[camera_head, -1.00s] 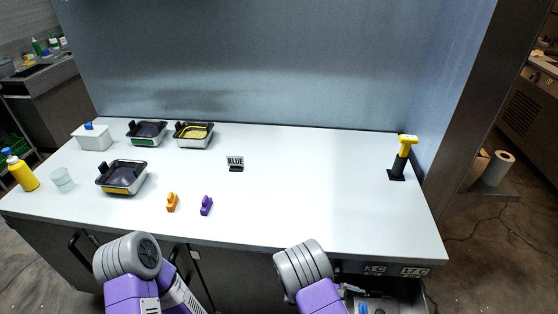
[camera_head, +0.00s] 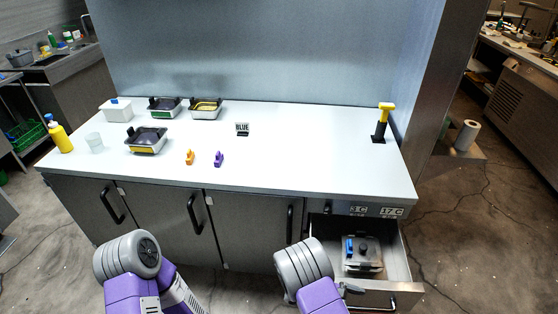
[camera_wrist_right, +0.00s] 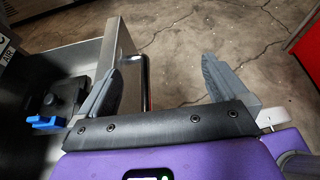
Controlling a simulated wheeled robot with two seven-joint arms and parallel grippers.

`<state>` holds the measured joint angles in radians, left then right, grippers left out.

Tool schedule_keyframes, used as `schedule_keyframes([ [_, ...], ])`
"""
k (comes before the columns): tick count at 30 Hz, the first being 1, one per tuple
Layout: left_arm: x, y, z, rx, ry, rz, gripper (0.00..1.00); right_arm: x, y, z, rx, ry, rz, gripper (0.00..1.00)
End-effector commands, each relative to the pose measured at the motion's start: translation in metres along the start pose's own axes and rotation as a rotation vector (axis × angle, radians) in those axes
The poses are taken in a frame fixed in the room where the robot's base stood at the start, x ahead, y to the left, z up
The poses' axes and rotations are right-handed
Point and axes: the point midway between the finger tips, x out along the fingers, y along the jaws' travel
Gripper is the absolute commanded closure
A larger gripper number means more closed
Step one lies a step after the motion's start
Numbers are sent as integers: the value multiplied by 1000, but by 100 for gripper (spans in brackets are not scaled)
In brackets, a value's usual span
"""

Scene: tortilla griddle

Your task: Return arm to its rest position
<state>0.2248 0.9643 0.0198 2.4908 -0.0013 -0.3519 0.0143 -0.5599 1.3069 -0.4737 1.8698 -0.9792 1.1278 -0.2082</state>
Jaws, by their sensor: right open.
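My right arm (camera_head: 305,265) shows at the bottom of the head view, folded low in front of the counter and beside an open drawer. In the right wrist view my right gripper (camera_wrist_right: 158,88) is open, with its two grey fingers wide apart and only floor and the drawer edge between them. My left arm (camera_head: 128,258) shows at the lower left of the head view. Its gripper is out of the picture.
The open drawer (camera_head: 402,268) holds a lidded container (camera_head: 362,254) with a blue part. The counter (camera_head: 300,160) carries several pans, a BLUE sign (camera_head: 242,128), orange (camera_head: 190,157) and purple (camera_head: 219,158) clips, and a yellow-black tool (camera_head: 381,122). Bare floor lies right.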

Motion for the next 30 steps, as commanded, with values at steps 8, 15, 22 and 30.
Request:
schedule_keyframes([
  [8,17,-6,-1,0,1,0,57,24,-66,-68,64,290,-253,0],
  [15,35,-13,-2,0,0,0,57,10,-132,-137,244,617,-566,0],
  [22,63,-24,-3,0,0,0,57,-42,-161,-198,694,972,-988,0],
  [30,83,-31,-4,0,0,0,57,-57,-135,-206,1214,1115,-1239,0],
])
